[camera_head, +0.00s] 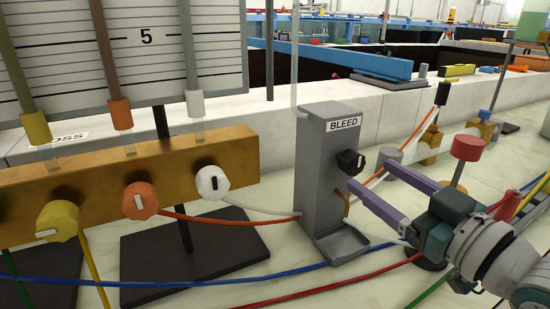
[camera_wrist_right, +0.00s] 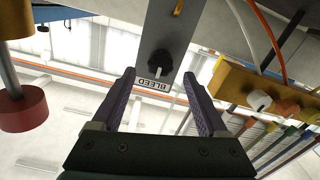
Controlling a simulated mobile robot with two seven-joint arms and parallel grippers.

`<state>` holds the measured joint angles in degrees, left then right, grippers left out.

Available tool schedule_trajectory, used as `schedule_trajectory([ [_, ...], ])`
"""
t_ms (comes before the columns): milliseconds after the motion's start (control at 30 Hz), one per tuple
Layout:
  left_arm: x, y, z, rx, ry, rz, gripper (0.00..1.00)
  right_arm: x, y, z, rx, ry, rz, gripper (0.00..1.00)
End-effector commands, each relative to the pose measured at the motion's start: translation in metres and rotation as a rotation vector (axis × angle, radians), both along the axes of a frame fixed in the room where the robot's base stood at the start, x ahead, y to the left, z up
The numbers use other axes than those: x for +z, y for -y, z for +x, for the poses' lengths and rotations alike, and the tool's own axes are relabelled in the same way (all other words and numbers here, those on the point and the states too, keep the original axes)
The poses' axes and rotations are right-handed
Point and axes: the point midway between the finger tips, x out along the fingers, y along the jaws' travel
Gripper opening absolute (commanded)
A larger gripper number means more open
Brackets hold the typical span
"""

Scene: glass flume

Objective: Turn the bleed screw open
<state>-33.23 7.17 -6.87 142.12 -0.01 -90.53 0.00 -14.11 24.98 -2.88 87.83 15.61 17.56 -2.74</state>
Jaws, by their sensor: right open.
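The bleed screw is a black knob (camera_head: 350,162) with a white mark, on the side of a grey upright block (camera_head: 322,190) labelled BLEED. My right gripper (camera_head: 369,175) comes in from the right with its two purple fingers apart and empty. Its fingertips are close to the knob, just in front of it. In the right wrist view the knob (camera_wrist_right: 160,62) shows between and beyond the fingertips (camera_wrist_right: 160,73), and the label (camera_wrist_right: 154,84) appears upside down. I cannot tell whether a finger touches the knob. My left gripper is not in view.
A brass manifold (camera_head: 100,190) with yellow, orange and white knobs stands to the left. A drip tray (camera_head: 341,244) sits under the knob. A red-topped post (camera_head: 467,148) stands behind the right gripper. Coloured tubes (camera_head: 300,270) run across the bench.

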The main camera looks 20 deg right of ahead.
Motion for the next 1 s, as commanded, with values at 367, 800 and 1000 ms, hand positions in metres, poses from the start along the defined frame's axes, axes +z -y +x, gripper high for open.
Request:
schedule_trajectory([
  [367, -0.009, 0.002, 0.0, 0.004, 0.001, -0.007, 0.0, -0.001, -0.004, 0.045, 0.001, -0.001, 0.0, 0.77],
  [800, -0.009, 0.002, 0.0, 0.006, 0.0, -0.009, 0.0, -0.001, -0.004, 0.047, 0.001, -0.001, 0.001, 0.6],
  [1000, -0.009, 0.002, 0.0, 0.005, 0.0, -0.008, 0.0, -0.001, -0.004, 0.047, 0.001, -0.001, 0.0, 0.37],
])
